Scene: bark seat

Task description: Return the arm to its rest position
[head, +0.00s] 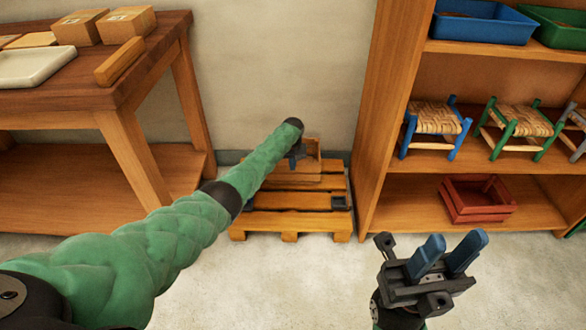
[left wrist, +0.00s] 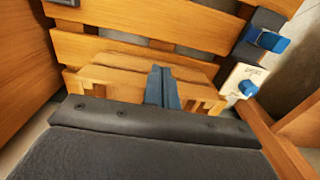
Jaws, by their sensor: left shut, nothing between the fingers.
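My left arm reaches in from the left in the head view, out over a low wooden pallet (head: 285,219). Its gripper (head: 297,158) is small there and partly hidden by the wrist. In the left wrist view the blue fingers (left wrist: 163,87) are together with nothing between them. They are over or in front of a small wooden piece (left wrist: 150,68) on the pallet; whether they touch it I cannot tell. My right gripper (head: 446,254) is at the lower right of the head view, its two blue fingers apart and empty.
A wooden workbench (head: 120,92) with boxes and a pale tray (head: 38,66) stands left. A shelf unit (head: 392,100) on the right holds small woven stools (head: 436,120), a red crate (head: 477,198) and a blue bin (head: 485,22). Floor in front of the pallet is clear.

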